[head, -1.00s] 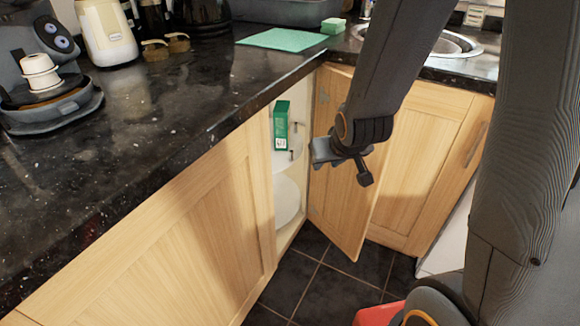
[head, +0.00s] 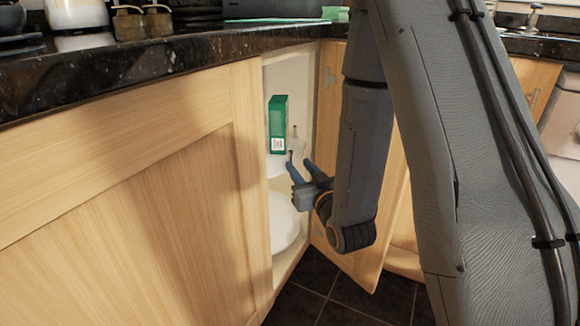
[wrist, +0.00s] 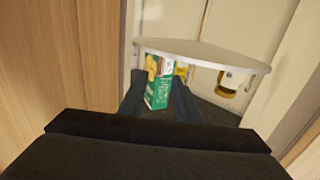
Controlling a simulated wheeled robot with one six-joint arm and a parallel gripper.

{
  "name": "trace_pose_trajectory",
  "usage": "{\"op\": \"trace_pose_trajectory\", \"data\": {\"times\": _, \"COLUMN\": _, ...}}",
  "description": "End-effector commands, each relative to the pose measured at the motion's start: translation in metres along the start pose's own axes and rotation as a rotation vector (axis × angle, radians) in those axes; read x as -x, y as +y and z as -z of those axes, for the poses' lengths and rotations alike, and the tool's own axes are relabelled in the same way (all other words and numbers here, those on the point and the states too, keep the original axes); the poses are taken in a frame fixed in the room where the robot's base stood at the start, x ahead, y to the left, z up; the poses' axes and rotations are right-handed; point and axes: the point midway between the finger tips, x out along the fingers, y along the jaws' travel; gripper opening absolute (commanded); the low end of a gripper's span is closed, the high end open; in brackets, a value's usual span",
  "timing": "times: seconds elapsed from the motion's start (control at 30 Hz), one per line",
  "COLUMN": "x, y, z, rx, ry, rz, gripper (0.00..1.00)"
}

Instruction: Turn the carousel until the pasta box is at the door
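A corner cabinet stands open, with a white round carousel (head: 286,222) inside; its upper shelf also shows in the wrist view (wrist: 205,53), which looks upside down. A green box (head: 278,125) with a white label stands on the upper shelf, near the left side of the opening. It also shows in the wrist view (wrist: 158,88), with yellowish pictures; I cannot read whether it is the pasta box. My gripper (head: 298,164) is at the opening, below and right of the green box, its blue fingers apart. I cannot tell whether a finger touches the carousel.
The wooden door (head: 330,125) is swung open to the right, behind my arm. A jar with a brown lid (wrist: 229,85) and a small yellow item (wrist: 181,70) are on the shelf. A dark stone counter (head: 150,58) overhangs the left cabinet front (head: 130,210).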

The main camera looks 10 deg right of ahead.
Motion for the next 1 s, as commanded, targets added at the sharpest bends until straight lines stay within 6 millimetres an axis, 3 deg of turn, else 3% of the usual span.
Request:
{"op": "trace_pose_trajectory", "data": {"times": 0.17, "x": -0.013, "y": -0.001, "z": -0.001, "rx": -0.001, "ry": 0.018, "rz": 0.002, "gripper": 0.3}}
{"op": "trace_pose_trajectory", "data": {"times": 0.6, "x": -0.072, "y": 0.0, "z": 0.0, "rx": 0.0, "ry": 0.015, "rz": 0.002, "gripper": 0.3}}
{"op": "trace_pose_trajectory", "data": {"times": 0.97, "x": -0.078, "y": 0.0, "z": 0.001, "rx": -0.001, "ry": 0.013, "rz": 0.001, "gripper": 0.3}}
{"op": "trace_pose_trajectory", "data": {"times": 1.0, "x": -0.078, "y": 0.0, "z": 0.001, "rx": -0.001, "ry": 0.013, "rz": 0.001, "gripper": 0.27}}
